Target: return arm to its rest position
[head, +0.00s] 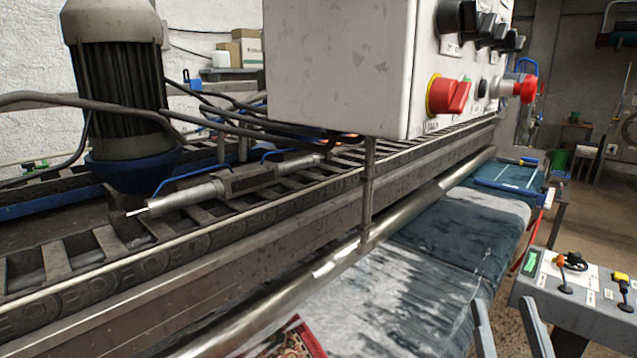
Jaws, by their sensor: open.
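My gripper (504,312) shows at the bottom edge of the head view, right of the middle. Only its two grey fingers are in view, pointing up and spread apart with nothing between them. It is open and empty. The rest of my arm is out of view. The fingers appear in front of the wet rug (400,290) and just left of a grey control panel (590,312) with small levers. I cannot tell how far they are from either.
A white control box (340,65) with a red knob (447,96) hangs over the machine on a post. A metal roller (330,268) runs along the rug's edge. A large motor (118,90) stands at left. Bare floor (590,215) shows at right.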

